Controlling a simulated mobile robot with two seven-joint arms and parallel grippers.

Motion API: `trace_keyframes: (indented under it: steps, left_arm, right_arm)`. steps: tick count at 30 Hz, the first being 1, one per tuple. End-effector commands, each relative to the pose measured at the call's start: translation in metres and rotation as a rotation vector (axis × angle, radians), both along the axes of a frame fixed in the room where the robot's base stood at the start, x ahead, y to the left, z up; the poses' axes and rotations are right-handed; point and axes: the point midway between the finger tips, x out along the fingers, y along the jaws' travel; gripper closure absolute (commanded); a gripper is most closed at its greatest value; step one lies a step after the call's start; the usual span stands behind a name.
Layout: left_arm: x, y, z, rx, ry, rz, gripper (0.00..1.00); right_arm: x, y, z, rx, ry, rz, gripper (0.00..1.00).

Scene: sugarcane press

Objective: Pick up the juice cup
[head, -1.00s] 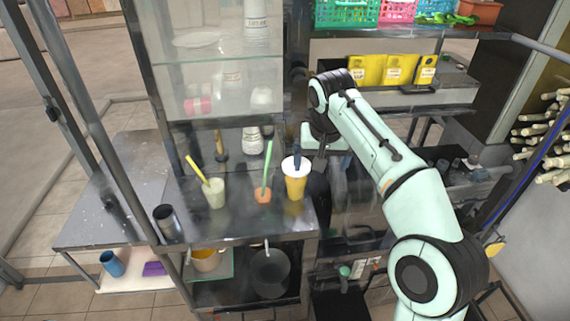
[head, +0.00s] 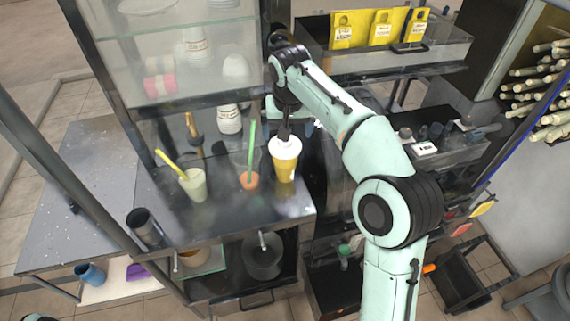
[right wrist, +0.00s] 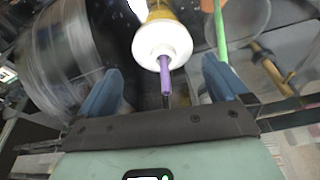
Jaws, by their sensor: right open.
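The juice cup (head: 285,168) is yellow with a white lid and stands upright near the right end of the metal counter (head: 245,218). In the right wrist view, its lid (right wrist: 163,42) and purple straw (right wrist: 164,75) face the camera, with the cup body largely behind the lid. My right gripper (head: 284,133) is just behind the cup's top in the head view. In the right wrist view its two blue fingers (right wrist: 166,85) are spread wide and empty, with the straw between them and the lid beyond. My left gripper is not in view.
A pale cup (head: 194,186) with a yellow straw is further left. A dark metal cylinder (head: 146,228) stands at the counter's left. A glass cabinet (head: 170,60) rises behind.

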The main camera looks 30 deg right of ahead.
Motion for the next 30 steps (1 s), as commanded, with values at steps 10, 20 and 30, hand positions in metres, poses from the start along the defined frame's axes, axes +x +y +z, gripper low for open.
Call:
trace_keyframes:
  steps: [10, 20, 30]
  left_arm:
    - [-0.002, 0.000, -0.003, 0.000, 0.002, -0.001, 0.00]
    - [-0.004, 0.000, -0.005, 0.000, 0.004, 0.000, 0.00]
    - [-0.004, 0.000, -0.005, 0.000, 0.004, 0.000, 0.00]
  right_arm:
    - [0.016, -0.005, -0.037, 0.001, 0.004, 0.000, 0.00]
    - [0.020, -0.007, -0.051, 0.001, -0.001, -0.001, 0.00]
    - [0.020, -0.006, -0.050, 0.000, -0.001, 0.000, 0.73]
